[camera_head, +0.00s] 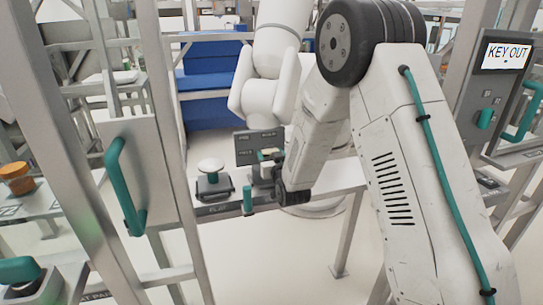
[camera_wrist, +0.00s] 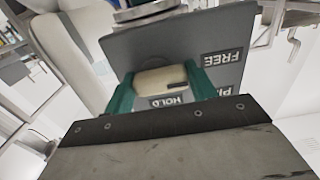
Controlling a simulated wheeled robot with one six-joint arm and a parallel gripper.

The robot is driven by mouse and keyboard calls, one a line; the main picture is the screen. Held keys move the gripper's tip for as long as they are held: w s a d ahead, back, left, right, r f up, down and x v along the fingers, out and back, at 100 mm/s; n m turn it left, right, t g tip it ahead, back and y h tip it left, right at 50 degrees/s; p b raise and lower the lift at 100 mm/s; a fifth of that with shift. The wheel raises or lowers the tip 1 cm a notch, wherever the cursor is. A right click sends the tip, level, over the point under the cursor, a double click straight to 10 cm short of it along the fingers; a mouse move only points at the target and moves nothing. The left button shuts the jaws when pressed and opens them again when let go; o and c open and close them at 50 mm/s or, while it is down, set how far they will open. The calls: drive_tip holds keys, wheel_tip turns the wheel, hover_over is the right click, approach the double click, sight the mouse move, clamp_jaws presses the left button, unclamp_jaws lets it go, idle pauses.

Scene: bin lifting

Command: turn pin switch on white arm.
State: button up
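The white arm (camera_head: 275,40) stands at the back centre in the head view. A dark grey panel (camera_head: 246,146) is at its lower end; the wrist view shows this panel (camera_wrist: 165,45) inverted, with FREE and HOLD labels and a third partly cut off. The cream pin switch (camera_wrist: 160,82) lies across the panel near HOLD. My gripper (camera_wrist: 161,84) has one teal finger on each side of the switch, both seeming to touch it. In the head view my gripper (camera_head: 270,156) is small and partly hidden by my wrist.
A white table (camera_head: 325,178) lies below the panel, with a white-topped button (camera_head: 210,166) on a black base at left. A cabinet door with a teal handle (camera_head: 125,186) stands left. A KEY OUT display (camera_head: 505,56) is at right.

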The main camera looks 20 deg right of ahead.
drive_tip(key=shift+m, duration=0.3)
drive_tip(key=m, duration=0.3)
drive_tip(key=shift+m, duration=0.4)
drive_tip(key=m, duration=0.4)
drive_tip(key=shift+r, duration=0.15)
drive_tip(key=m, duration=0.5)
drive_tip(key=shift+d+r+m, duration=0.1)
drive_tip(key=shift+d+m, duration=0.05)
drive_tip(key=shift+m, duration=2.05)
